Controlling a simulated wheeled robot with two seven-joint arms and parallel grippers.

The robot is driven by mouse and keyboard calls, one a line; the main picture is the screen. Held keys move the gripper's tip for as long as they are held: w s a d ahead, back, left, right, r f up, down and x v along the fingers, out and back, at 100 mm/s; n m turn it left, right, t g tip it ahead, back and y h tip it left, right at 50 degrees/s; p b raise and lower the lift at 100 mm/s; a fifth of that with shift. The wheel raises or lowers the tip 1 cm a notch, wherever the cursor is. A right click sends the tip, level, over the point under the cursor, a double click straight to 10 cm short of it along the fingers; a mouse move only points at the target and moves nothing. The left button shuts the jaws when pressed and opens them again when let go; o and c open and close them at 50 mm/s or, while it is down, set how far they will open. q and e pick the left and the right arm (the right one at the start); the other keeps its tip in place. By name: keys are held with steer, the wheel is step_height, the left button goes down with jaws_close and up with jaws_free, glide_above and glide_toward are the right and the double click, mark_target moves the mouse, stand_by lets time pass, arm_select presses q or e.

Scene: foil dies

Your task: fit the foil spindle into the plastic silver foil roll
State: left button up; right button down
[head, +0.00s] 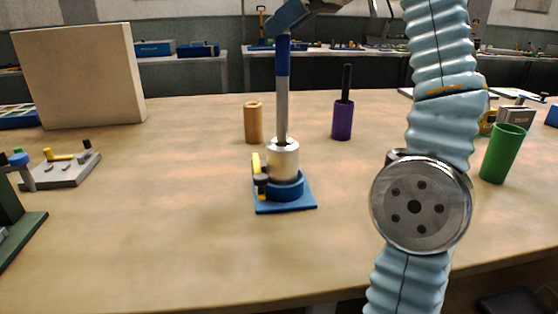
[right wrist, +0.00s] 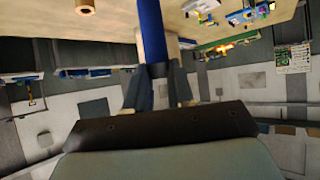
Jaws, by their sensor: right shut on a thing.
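The foil spindle (head: 282,100) is a grey rod with a blue upper part, standing close to upright in the head view. The silver foil roll (head: 284,162) stands upright in a blue holder (head: 297,206) on the table. The spindle's lower end meets the dark opening at the roll's top and appears to be in it; how deep, I cannot tell. My right gripper (head: 285,26) is shut on the spindle's blue upper end, high above the roll. In the right wrist view the blue spindle part (right wrist: 151,35) runs between the fingers (right wrist: 158,88). My left gripper is not in view.
A tan roll (head: 253,123) stands behind the holder, and a purple roll (head: 342,120) with a black rod behind right. A green tube (head: 503,153) stands at the right. A beige panel (head: 80,77) and a grey fixture (head: 66,168) are left. The front table is clear.

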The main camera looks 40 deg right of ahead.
mark_target(288, 60)
steer(key=shift+w+d, duration=0.15)
steer(key=shift+w, duration=0.15)
steer(key=shift+s+f, duration=0.25)
steer(key=shift+f, duration=1.3)
steer(key=shift+s+f, duration=0.2)
steer(key=shift+f, duration=1.3)
steer(key=shift+w+d+f, duration=0.3)
steer(key=shift+w+f, duration=0.4)
steer(key=shift+f, duration=0.05)
steer(key=shift+s+a+f, duration=0.15)
steer(key=shift+f, duration=0.5)
steer(key=shift+s+a+f, duration=0.15)
steer(key=shift+f, duration=0.45)
steer(key=c, duration=1)
jaws_free()
steer(key=v, duration=1.2)
steer(key=shift+r, duration=0.15)
